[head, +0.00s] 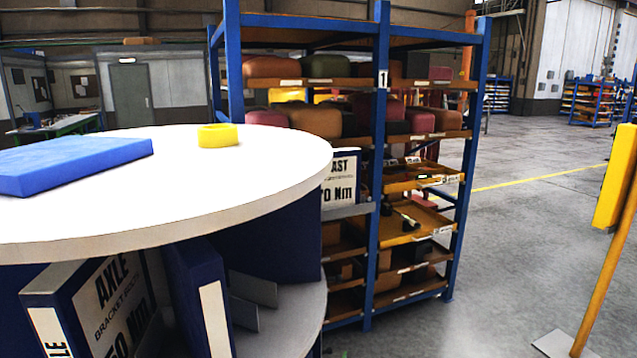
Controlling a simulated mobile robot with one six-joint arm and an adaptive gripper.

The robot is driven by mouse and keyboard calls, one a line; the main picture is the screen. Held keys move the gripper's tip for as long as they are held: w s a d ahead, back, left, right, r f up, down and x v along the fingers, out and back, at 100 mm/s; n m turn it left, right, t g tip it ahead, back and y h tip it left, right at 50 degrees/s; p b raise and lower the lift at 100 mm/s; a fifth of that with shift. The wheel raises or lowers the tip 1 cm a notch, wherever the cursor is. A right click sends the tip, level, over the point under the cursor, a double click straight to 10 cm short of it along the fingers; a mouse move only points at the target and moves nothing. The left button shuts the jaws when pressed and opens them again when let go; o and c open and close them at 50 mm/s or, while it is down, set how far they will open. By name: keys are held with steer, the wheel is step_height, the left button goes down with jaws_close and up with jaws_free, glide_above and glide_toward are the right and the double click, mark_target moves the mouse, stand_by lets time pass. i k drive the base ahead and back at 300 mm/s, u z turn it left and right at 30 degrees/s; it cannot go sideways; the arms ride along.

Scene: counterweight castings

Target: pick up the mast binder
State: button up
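A white binder face with dark print ending in "AST" and "70 Nm" (345,178) shows just past the right edge of the round white table top. Its left part is hidden by the table top, so the full word cannot be read; it fits the mast binder. It stands upright in front of the blue rack, above a grey ledge. Another binder, marked "AXLE" (105,300), stands below the table top at lower left. My gripper is not in view.
The round white top (240,185) carries a flat blue block (75,162) and a yellow ring (218,136). A blue rack (377,200) with castings stands behind. A yellow post with a panel (613,178) is at right. The grey floor between is clear.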

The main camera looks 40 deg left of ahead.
mark_target(341, 188)
steer(key=u, duration=0.45)
steer(key=i, duration=0.55)
steer(key=u, duration=0.75)
steer(key=i, duration=0.5)
steer(key=u, duration=0.25)
